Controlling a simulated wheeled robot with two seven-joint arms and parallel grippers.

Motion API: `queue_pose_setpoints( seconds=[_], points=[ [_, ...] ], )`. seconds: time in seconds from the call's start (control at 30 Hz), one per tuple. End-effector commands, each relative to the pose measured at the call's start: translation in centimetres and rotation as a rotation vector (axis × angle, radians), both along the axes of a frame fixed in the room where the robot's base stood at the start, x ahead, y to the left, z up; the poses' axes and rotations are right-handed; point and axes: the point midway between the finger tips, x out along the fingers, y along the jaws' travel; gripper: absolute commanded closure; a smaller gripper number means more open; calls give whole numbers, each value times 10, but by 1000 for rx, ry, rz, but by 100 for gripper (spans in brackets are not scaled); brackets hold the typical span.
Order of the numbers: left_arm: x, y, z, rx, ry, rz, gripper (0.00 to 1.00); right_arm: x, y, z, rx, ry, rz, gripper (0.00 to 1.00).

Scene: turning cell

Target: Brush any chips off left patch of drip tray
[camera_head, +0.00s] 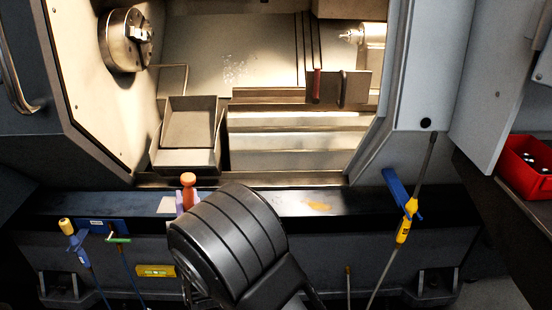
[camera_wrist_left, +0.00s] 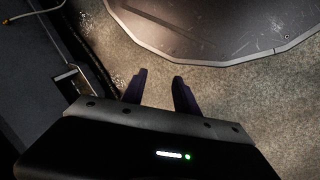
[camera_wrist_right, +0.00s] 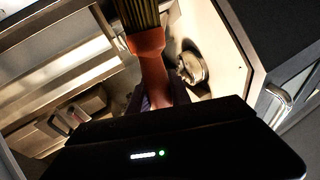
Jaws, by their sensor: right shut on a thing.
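The drip tray (camera_head: 110,203) is the dark ledge along the front of the machine. A pale left patch (camera_head: 166,205) shows on it, partly hidden by my right gripper and arm; I cannot make out chips on it. My right gripper (camera_head: 181,202) is shut on the orange brush handle (camera_head: 188,181), at the right side of this patch. In the right wrist view the brush's orange handle (camera_wrist_right: 152,75) leads from the fingers to yellowish bristles (camera_wrist_right: 137,12). Whether the bristles touch anything is unclear. My left gripper (camera_wrist_left: 158,85) is open and empty above the floor.
Pale specks (camera_head: 282,203) and a yellowish patch (camera_head: 318,206) lie farther right on the tray. Behind are the chuck (camera_head: 124,40) and a metal bin (camera_head: 188,130). A red bin (camera_head: 526,165) stands right.

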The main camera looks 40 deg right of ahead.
Motion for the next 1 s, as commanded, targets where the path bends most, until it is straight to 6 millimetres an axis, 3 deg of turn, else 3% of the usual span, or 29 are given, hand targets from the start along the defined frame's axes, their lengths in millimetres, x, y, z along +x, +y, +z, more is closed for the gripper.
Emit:
queue_pose_setpoints(
  seconds=[0.03,0.1,0.27,0.4,0.5,0.6,0.77,1.0],
  points=[
    [1,1,-15,1,-2,3,64,9,-17,-19,3,-1,-24,100],
    [2,2,-28,3,-3,7,64,24,-40,-34,4,-3,-47,100],
    [6,6,-60,9,-9,17,64,55,-115,-52,6,-8,-120,100],
    [9,9,-85,14,-14,26,64,66,-197,-47,1,-10,-198,100],
    [11,11,-96,16,-16,30,64,65,-247,-36,-1,-9,-245,100],
    [12,12,-103,18,-18,33,64,59,-283,-25,-2,-6,-282,100],
    [13,13,-108,19,-19,35,64,53,-310,-15,-2,-2,-311,100],
    [13,13,-107,19,-20,36,64,53,-314,-12,-1,1,-315,100]
  ],
)
